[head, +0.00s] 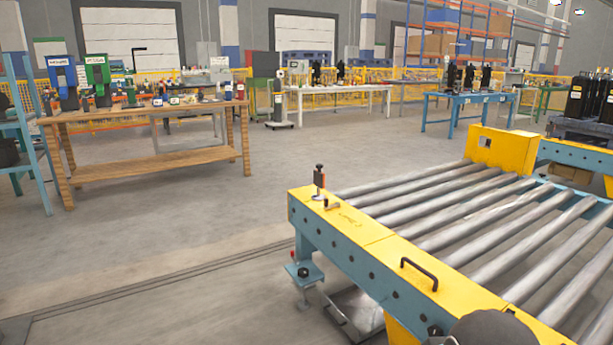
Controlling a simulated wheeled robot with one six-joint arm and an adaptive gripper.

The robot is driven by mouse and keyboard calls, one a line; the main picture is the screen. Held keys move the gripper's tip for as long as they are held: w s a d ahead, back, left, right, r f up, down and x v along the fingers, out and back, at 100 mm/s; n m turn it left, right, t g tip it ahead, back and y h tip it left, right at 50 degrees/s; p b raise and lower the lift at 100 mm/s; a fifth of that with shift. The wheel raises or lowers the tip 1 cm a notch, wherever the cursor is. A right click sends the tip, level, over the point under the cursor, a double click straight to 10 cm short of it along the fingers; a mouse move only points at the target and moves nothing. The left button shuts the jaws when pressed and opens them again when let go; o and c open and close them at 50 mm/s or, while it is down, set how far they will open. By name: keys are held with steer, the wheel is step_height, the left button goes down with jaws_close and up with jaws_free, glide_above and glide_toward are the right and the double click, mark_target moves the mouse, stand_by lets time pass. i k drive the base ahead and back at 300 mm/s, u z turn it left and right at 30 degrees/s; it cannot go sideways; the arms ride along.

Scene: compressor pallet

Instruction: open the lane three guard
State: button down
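A roller conveyor (465,215) with blue side rails fills the right of the head view. Yellow panels cover its near rail. One yellow panel (437,278) carries a black bar handle (419,274) and lies flat along the rail. Another yellow panel (340,218) at the left corner carries an upright black and orange device (319,182) and a small latch-like part (331,204). No readable lane number shows, so I cannot tell which panel is the lane three guard. My gripper is not in view. A dark rounded part at the bottom edge hides some of the near rail.
A wooden workbench (150,167) with tools stands at the left. A white table (335,92) and a blue table (468,97) stand farther back. A yellow box (498,148) sits at the conveyor's far end. The floor (190,235) left of the conveyor is clear.

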mark_target(458, 295)
steer(key=u, duration=0.3)
steer(key=k, duration=0.4)
steer(key=u, duration=0.45)
steer(key=i, duration=0.9)
steer(key=z, duration=1.25)
steer(key=i, duration=0.25)
steer(key=z, duration=0.3)
